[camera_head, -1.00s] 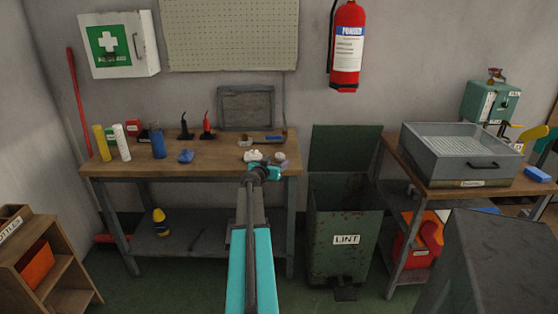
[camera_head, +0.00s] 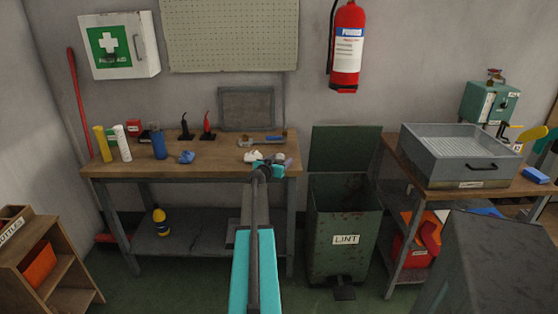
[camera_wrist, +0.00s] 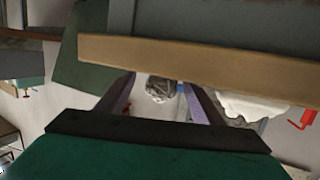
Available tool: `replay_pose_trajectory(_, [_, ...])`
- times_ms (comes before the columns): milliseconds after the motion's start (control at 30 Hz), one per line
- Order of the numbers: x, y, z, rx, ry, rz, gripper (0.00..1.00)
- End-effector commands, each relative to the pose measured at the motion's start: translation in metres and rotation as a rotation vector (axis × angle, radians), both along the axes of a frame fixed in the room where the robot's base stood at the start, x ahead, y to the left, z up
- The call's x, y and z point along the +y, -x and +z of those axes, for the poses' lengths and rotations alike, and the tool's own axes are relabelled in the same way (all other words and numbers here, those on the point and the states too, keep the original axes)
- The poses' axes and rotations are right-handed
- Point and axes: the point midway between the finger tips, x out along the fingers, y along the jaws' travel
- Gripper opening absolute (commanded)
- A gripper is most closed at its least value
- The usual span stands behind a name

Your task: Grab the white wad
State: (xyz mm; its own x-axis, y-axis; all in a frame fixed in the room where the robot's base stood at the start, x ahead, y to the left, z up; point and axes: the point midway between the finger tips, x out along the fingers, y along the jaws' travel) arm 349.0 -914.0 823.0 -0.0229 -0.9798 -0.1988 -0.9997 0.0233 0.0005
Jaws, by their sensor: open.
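The white wad (camera_head: 253,156) lies near the right end of the wooden workbench, just left of my gripper (camera_head: 268,165) in the head view. In the wrist view, which looks upside down, the white wad (camera_wrist: 250,104) is outside the fingers on the right, partly cut off by the bench edge. My gripper (camera_wrist: 160,95) is open and holds nothing. A grey wad (camera_wrist: 160,88) shows in line with the gap between the fingers. It also shows in the head view (camera_head: 280,156), behind and right of my gripper.
The workbench (camera_head: 220,168) also bears a blue wad (camera_head: 187,157), a blue can (camera_head: 158,145) and several bottles at the left. A green lint bin (camera_head: 342,215) stands right of it, then a grey tray (camera_head: 465,158) on another table.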

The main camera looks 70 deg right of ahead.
Motion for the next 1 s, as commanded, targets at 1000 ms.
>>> replay_pose_trajectory(1000, [-0.0123,-0.0001,-0.0028,0.000,0.000,0.001,0.27])
